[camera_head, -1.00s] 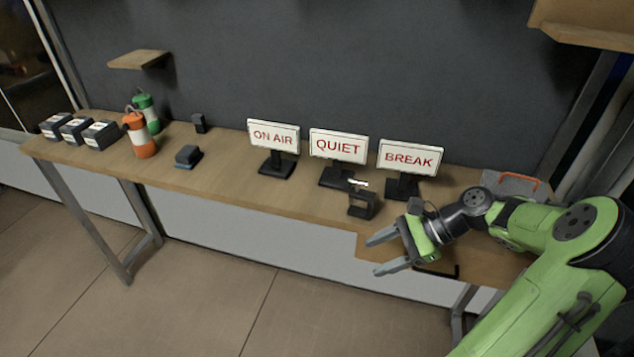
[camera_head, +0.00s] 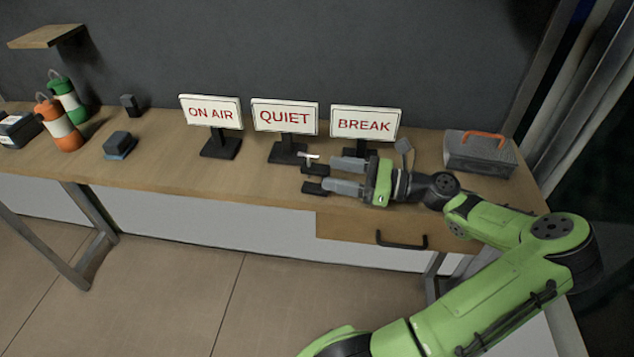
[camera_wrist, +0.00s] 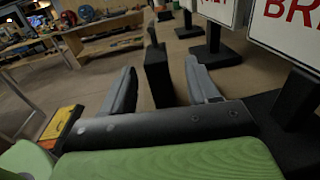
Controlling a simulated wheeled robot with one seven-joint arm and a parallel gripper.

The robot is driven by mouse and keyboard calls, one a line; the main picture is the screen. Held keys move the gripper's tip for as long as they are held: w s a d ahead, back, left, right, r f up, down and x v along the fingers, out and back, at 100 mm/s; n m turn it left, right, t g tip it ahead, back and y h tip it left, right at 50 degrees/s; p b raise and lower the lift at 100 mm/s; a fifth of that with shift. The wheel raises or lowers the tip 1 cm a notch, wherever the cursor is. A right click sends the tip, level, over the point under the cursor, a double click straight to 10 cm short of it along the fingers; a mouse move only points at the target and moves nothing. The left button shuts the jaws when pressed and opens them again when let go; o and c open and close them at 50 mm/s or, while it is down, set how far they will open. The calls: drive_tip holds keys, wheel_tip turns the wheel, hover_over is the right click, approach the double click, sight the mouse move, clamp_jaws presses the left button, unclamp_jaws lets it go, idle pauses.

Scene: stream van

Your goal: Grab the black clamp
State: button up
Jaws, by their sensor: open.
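The black clamp (camera_head: 314,170) stands on the table near its front edge, in front of the QUIET sign, with a pale bar at its top. My gripper (camera_head: 337,177) is low over the table to the right of the clamp, pointing left at it. In the wrist view the clamp (camera_wrist: 158,78) is a dark upright block seen between the two grey fingers (camera_wrist: 160,85). The fingers are open, with visible gaps to the clamp on both sides. The head view partly hides the far finger, and I cannot tell how deep the clamp sits between them.
The ON AIR (camera_head: 211,112), QUIET (camera_head: 285,117) and BREAK (camera_head: 364,123) signs stand close behind. A grey toolbox (camera_head: 480,158) with an orange handle is at right. Orange (camera_head: 59,127) and green (camera_head: 67,99) canisters are far left. A drawer handle (camera_head: 401,242) projects below the table's front edge.

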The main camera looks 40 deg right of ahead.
sight(329, 173)
drive_tip(key=b+x, duration=0.2)
drive_tip(key=x, duration=0.3)
drive_tip(key=shift+s+a, duration=0.1)
drive_tip(key=shift+s+r, duration=0.1)
drive_tip(key=shift+c, duration=0.2)
clamp_jaws()
